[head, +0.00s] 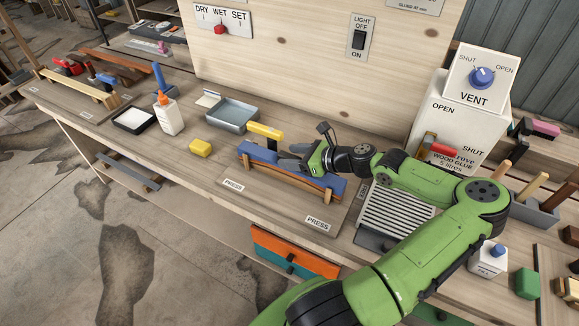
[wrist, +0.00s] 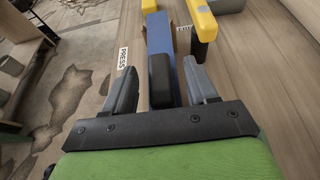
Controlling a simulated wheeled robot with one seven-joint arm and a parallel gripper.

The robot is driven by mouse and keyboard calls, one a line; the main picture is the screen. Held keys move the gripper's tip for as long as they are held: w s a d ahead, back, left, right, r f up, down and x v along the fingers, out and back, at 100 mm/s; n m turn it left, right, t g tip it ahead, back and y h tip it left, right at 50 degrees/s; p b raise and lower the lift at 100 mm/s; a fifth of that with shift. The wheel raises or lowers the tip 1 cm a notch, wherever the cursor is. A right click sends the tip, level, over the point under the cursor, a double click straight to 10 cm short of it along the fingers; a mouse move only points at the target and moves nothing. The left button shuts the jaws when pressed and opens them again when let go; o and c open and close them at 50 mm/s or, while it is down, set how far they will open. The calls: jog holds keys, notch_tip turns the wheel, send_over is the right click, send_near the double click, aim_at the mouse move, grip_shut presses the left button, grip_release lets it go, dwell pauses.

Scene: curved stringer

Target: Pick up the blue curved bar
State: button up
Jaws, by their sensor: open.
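The blue curved bar (head: 258,154) lies along a wooden form (head: 285,178) on the bench. In the wrist view the bar (wrist: 160,40) runs away from me, between the lines of my two fingers. My gripper (head: 284,156) is open over the middle of the bar, with its grey fingertips (wrist: 160,66) spread to either side of it. Nothing is held. A dark block (wrist: 160,82) sits between the fingers and hides part of the bar. I cannot tell if the fingers touch the bar.
A yellow clamp-like piece (head: 265,131) stands by the bar's far left part. A yellow block (head: 200,148), a grey tray (head: 232,114) and a glue bottle (head: 168,116) are to the left. A ribbed grey panel (head: 394,215) lies to the right.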

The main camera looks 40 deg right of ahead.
jog(key=shift+x, duration=0.75)
jog(key=shift+s, duration=0.1)
jog(key=shift+c, duration=0.4)
grip_shut()
